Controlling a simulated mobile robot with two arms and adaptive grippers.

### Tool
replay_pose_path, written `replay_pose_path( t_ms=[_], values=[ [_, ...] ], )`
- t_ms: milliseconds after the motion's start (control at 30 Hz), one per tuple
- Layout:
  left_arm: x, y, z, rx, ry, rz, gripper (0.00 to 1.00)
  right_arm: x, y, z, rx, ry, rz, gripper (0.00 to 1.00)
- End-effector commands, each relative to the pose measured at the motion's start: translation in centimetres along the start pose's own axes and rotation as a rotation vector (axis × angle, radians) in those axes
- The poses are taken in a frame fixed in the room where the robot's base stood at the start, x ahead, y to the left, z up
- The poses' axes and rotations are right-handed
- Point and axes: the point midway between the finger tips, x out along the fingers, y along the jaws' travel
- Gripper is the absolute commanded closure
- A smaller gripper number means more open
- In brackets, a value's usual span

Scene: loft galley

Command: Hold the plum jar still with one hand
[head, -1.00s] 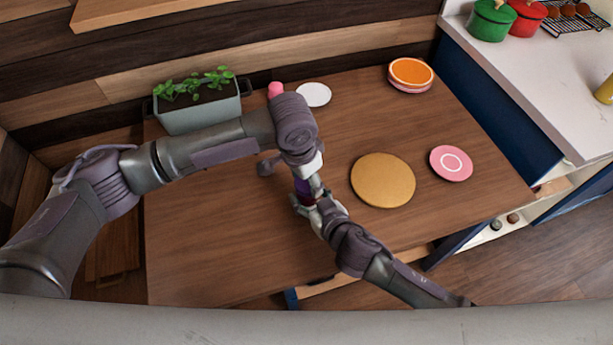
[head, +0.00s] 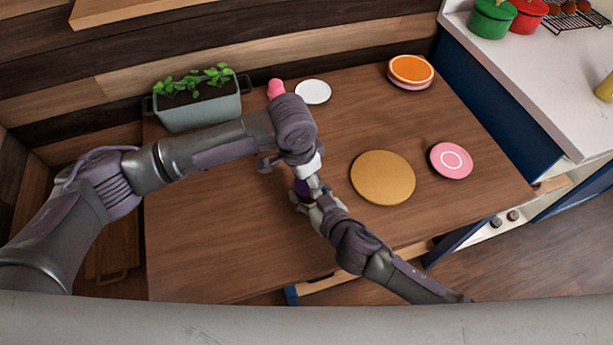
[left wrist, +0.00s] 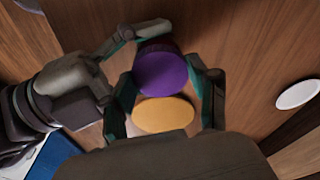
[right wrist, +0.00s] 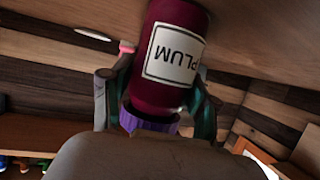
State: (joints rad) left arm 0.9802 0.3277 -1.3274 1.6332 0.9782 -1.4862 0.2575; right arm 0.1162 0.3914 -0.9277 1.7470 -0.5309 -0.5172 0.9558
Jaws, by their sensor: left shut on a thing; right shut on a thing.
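The plum jar (right wrist: 178,50) is dark red with a white "PLUM" label and a purple lid (left wrist: 160,72). It shows upside down in the right wrist view. In the head view it is mostly hidden between my two grippers, left of the round tan board. My left gripper (left wrist: 168,90) is shut at the lid end of the jar, its fingers on either side of the purple lid. My right gripper (head: 312,198) comes in from the front right and is shut on the jar; its fingers flank the jar in the right wrist view (right wrist: 155,95).
The tan round board (head: 382,178) lies right of the grippers, with a pink plate (head: 451,160) beyond it. A white plate (head: 313,92), pink object (head: 276,88), orange-topped plates (head: 411,70) and planter (head: 197,110) stand at the back. The table's front left is clear.

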Motion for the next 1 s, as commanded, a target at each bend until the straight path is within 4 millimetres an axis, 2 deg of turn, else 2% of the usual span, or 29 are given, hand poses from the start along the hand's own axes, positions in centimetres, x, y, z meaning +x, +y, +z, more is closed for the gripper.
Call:
replay_pose_path(
  t_ms=[700, 800, 933, 967, 1000],
  values=[
    [0.1, -0.38, -0.43, 1.585, 0.002, 0.24, 0.54, -0.01, 0.02, 0.08, 0.0, -0.002, 0.001, 1.0],
    [0.12, -0.35, -0.46, 1.747, 0.002, 0.264, 0.54, -0.01, 0.03, 0.09, -0.001, -0.002, 0.001, 1.0],
    [0.13, -0.37, -0.4, 1.732, 0.003, 0.261, 0.54, -0.01, 0.02, 0.09, 0.0, -0.002, 0.001, 1.0],
    [0.13, -0.37, -0.4, 1.732, 0.003, 0.261, 0.39, -0.01, 0.02, 0.09, 0.0, -0.002, 0.001, 1.0],
    [0.13, -0.37, -0.4, 1.732, 0.003, 0.26, 0.32, -0.01, 0.02, 0.1, 0.0, -0.002, 0.001, 1.0]
  ],
)
